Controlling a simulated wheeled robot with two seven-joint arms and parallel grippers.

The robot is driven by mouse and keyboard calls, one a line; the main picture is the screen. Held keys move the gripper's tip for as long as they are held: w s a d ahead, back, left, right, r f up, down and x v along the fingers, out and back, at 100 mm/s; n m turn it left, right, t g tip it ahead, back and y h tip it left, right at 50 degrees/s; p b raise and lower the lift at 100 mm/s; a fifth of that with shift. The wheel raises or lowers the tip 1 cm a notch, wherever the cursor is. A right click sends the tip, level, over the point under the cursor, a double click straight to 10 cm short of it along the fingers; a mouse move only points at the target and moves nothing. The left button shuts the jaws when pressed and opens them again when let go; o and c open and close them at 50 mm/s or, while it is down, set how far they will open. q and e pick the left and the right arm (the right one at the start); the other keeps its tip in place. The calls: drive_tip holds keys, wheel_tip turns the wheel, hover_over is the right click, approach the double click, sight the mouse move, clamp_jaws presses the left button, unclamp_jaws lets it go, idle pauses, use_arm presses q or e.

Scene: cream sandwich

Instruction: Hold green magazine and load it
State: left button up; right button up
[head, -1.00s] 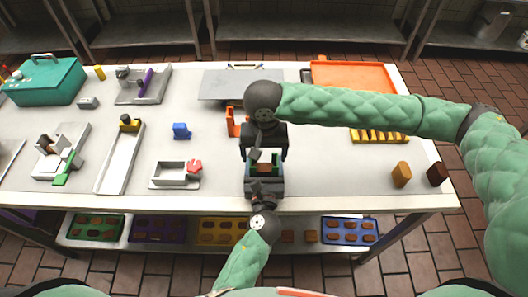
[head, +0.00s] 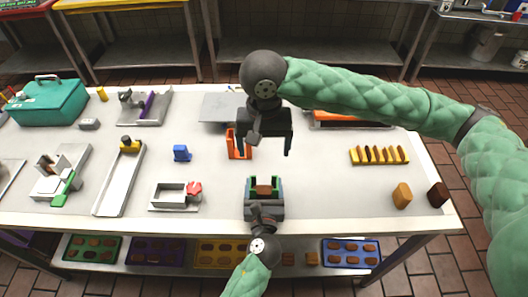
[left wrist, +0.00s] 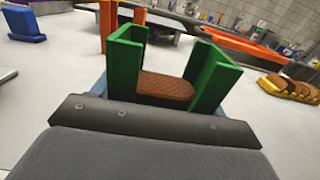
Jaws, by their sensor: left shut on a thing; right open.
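The green magazine (head: 277,184) is upright at the front middle of the table, in my left gripper (head: 264,198), which is shut on it. The left wrist view shows its two green walls (left wrist: 212,75) close up. A dark brown biscuit (left wrist: 165,90) lies between the walls; it also shows in the head view (head: 263,190). Anything under the biscuit is hidden. My right gripper (head: 265,150) is open and empty, beyond and above the magazine, fingers pointing down.
A yellow rack with several biscuits (head: 379,156) stands right. A tan block (head: 402,195) and a dark brown block (head: 437,195) stand at the right front. An orange holder (head: 239,153) is just behind the magazine. A blue holder (head: 181,153) and a grey tray (head: 168,195) are left.

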idle(0.3)
use_arm(q)
drive_tip(key=o, duration=1.1)
drive_tip(key=shift+o, duration=0.2)
drive_tip(key=shift+s, duration=0.1)
